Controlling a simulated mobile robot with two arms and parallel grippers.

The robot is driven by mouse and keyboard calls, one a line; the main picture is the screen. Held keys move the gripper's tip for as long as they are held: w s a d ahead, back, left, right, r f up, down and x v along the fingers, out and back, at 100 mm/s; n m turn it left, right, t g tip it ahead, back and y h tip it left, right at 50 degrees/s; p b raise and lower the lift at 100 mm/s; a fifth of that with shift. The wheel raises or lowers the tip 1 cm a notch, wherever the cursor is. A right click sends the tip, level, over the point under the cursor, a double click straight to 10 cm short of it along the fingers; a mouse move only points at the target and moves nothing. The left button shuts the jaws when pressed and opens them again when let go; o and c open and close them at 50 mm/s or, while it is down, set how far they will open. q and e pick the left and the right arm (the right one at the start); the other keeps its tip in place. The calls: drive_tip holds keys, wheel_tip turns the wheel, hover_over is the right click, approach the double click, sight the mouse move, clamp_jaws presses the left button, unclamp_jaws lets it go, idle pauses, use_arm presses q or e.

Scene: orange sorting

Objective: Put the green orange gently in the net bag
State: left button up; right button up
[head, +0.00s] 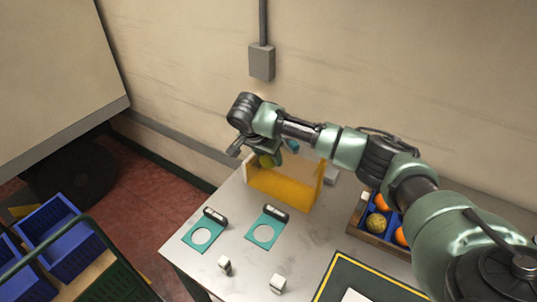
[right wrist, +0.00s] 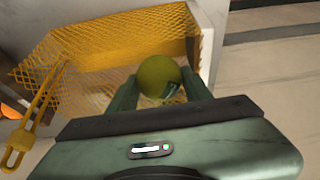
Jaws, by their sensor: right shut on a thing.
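The green orange (right wrist: 158,74) is between the two fingers of my right gripper (right wrist: 160,92), which is shut on it. In the head view the green orange (head: 266,160) shows only in part below my right gripper (head: 268,152). The net bag (right wrist: 100,62) is yellow mesh, held open in a pale frame. In the head view the net bag (head: 284,188) stands at the table's back edge, with the gripper over its left part. In the wrist view the orange overlaps the mesh; I cannot tell how deep it is. My left gripper is out of view.
A wooden crate (head: 352,226) with blue compartments holds oranges at the right. A dark yellow-edged mat (head: 340,275) lies at the front.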

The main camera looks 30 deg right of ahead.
drive_tip(key=shift+f+b, duration=0.35)
drive_tip(key=shift+f, duration=1.4)
drive_tip(key=shift+f, duration=0.1)
drive_tip(key=o, duration=1.5)
drive_tip(key=shift+r+p, duration=4.05)
drive_tip(key=shift+p, duration=0.25)
